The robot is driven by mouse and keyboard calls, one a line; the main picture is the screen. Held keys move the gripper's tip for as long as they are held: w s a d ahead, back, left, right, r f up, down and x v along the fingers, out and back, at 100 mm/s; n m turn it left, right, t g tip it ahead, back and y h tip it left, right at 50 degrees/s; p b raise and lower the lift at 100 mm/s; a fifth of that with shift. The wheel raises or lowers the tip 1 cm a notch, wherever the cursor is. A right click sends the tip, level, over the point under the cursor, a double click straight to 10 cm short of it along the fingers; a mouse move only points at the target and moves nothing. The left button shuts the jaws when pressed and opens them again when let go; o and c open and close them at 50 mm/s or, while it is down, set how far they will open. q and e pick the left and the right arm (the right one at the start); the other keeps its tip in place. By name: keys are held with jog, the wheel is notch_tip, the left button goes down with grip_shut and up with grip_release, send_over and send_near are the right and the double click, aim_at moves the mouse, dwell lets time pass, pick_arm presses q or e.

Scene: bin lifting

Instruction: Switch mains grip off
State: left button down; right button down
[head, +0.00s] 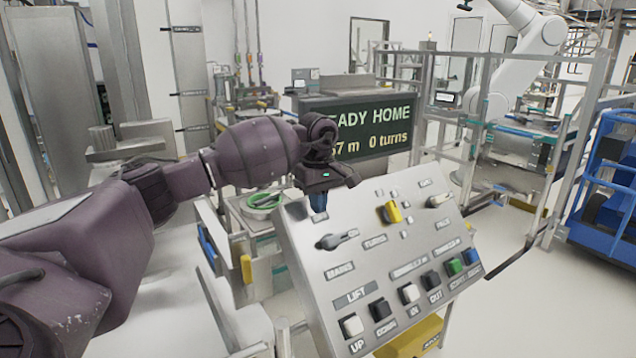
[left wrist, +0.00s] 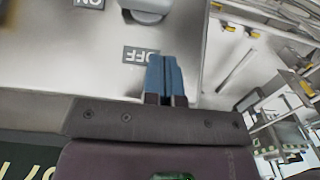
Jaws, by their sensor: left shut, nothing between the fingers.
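The mains grip (head: 337,241) is a grey rotary handle at the upper left of the sloped control panel, above the MAINS label (head: 340,270). Its handle lies roughly sideways, with one end near the ON label. Part of it shows at the top of the left wrist view (left wrist: 147,8). My left gripper (head: 318,203) is over the panel's upper left edge, its blue fingers shut and empty. In the left wrist view the fingertips (left wrist: 164,70) are beside the OFF label (left wrist: 141,55), apart from the handle. Contact with the panel cannot be told. My right gripper is not in view.
The panel (head: 300,262) also carries a yellow knob (head: 393,212), another small switch (head: 438,201) and a row of push buttons (head: 410,292). A dark display (head: 372,128) behind it reads partly "EADY HOME" and "0 turns". A metal fence (head: 575,140) stands at right.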

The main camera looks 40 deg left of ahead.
aim_at(323, 239)
pick_arm(q)
jog(key=f, duration=0.1)
jog(key=d+f, duration=0.1)
jog(key=f, duration=0.1)
jog(key=shift+s+d+f+p, duration=0.15)
jog(key=shift+s+d+p, duration=0.1)
jog(key=shift+s+p, duration=0.1)
jog(key=shift+s+d+f, duration=0.1)
jog(key=shift+d+f, duration=0.1)
jog(key=shift+f, duration=0.05)
jog(key=shift+d+f, duration=0.2)
jog(key=shift+f, duration=0.1)
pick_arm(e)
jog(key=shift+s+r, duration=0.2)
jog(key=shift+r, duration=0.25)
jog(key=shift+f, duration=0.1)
